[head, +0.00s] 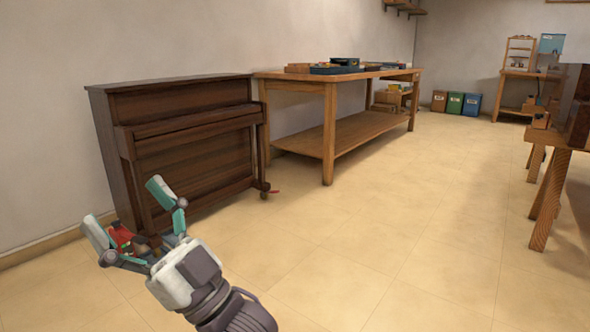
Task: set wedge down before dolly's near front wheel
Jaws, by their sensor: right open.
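A dark brown upright piano (185,145) stands against the left wall. A small wheel (264,194) shows under its right front corner; the dolly itself is hard to make out. My right gripper (126,209) is open in front of the piano's left front leg, its two fingers spread wide. A red wedge-like piece (121,236) shows between the fingers, low by the piano's near corner. I cannot tell whether it rests on the floor or touches a finger. The near front wheel is mostly hidden by the gripper. My left gripper is out of view.
A small red piece (274,191) lies on the floor beside the right front wheel. A wooden workbench (331,92) with trays stands right of the piano. Several bins stand at the back. A wooden trestle (546,200) is at the right. The middle floor is clear.

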